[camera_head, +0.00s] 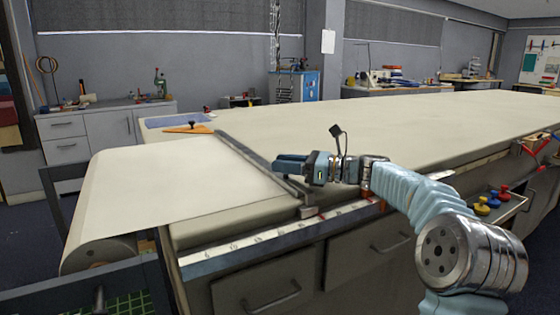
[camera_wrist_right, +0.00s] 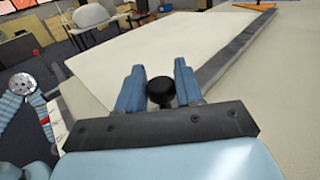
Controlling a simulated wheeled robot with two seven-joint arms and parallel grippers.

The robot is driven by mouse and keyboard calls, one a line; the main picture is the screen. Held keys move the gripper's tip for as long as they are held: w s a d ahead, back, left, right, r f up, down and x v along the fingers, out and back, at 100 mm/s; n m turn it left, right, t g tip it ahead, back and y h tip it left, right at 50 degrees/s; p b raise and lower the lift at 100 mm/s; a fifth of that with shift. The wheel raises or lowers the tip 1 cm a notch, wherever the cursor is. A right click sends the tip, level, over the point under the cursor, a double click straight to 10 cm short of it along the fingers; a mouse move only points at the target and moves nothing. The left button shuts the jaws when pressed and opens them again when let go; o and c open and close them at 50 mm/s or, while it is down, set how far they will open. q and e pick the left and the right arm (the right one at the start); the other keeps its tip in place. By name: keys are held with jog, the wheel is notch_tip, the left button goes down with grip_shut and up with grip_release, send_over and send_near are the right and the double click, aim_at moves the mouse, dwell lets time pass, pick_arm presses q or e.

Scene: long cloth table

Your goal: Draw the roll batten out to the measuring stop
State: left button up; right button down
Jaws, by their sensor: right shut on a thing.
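The roll batten (camera_head: 245,155) is a long dark bar lying across the table at the edge of the pale cloth (camera_head: 170,180); it also shows in the right wrist view (camera_wrist_right: 235,45). My right gripper (camera_head: 278,164) is over the batten in the head view. In the right wrist view its two blue fingers (camera_wrist_right: 160,85) are shut on a round black knob (camera_wrist_right: 160,93), which the fingers hide in the head view. A metal block (camera_head: 307,207) sits at the batten's near end, by the ruler. A red piece (camera_head: 368,200) shows on the ruler farther right, partly behind my arm; I cannot tell whether it is the measuring stop. My left gripper is out of view.
The cloth roll (camera_head: 98,253) hangs at the table's left end. A marked ruler (camera_head: 240,240) runs along the front edge. An orange set square (camera_head: 188,129) lies at the far left. Weights with coloured knobs (camera_head: 482,206) stand at the right. The table right of the batten is clear.

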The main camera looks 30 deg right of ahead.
jog(key=c, duration=0.8)
grip_release()
jog(key=shift+c, duration=0.2)
jog(key=v, duration=1.4)
jog(key=shift+b, duration=0.4)
